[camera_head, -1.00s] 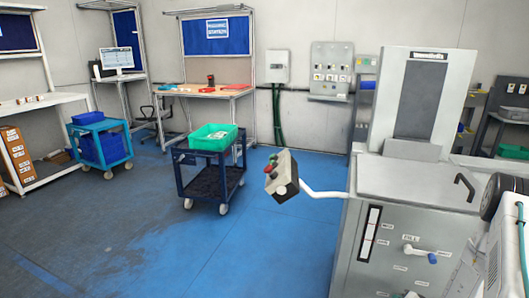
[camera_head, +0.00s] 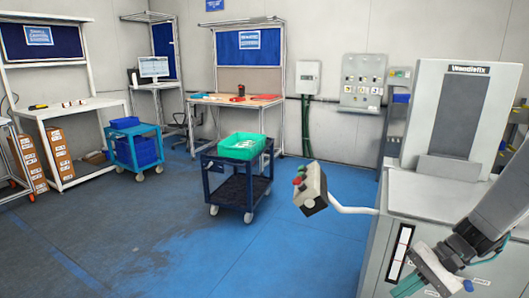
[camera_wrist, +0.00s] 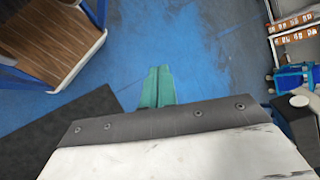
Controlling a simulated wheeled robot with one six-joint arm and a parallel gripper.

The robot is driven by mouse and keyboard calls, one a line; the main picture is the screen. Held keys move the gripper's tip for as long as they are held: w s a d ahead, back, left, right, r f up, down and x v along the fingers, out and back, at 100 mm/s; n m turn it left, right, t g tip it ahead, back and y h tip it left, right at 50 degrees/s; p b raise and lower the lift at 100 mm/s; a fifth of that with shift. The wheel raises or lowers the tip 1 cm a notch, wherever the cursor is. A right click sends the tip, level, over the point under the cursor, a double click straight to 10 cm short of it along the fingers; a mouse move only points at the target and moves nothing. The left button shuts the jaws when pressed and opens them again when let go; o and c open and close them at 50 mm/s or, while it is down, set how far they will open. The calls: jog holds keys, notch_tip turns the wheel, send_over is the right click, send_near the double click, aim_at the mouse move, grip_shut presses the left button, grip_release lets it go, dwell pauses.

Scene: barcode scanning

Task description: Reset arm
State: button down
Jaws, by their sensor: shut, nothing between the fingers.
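My gripper (camera_wrist: 158,70) shows in the wrist view with its two teal fingers together and nothing between them. Below the fingers I see blue floor. In the head view my arm reaches in from the lower right, and the gripper end shows in front of the large grey machine (camera_head: 459,110).
A dark blue cart (camera_head: 211,176) with a green crate (camera_head: 241,147) stands mid-floor. A control box (camera_head: 311,190) on a white arm juts from the machine. A workbench (camera_head: 240,101) and a lighter blue cart (camera_head: 135,129) stand behind. Blue floor (camera_head: 290,255) in front is clear.

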jog(key=s+a+r+n+t+h, duration=0.1)
jog(key=s+a+r+n+h, duration=0.1)
jog(key=s+r, duration=0.6)
jog(key=s+a+r+n+t+h, duration=0.1)
jog(key=s+a+r+n+h, duration=0.2)
jog(key=s+r+h, duration=0.4)
notch_tip(320, 180, up, 3)
jog(key=shift+s+n, duration=0.8)
jog(key=shift+s, duration=0.25)
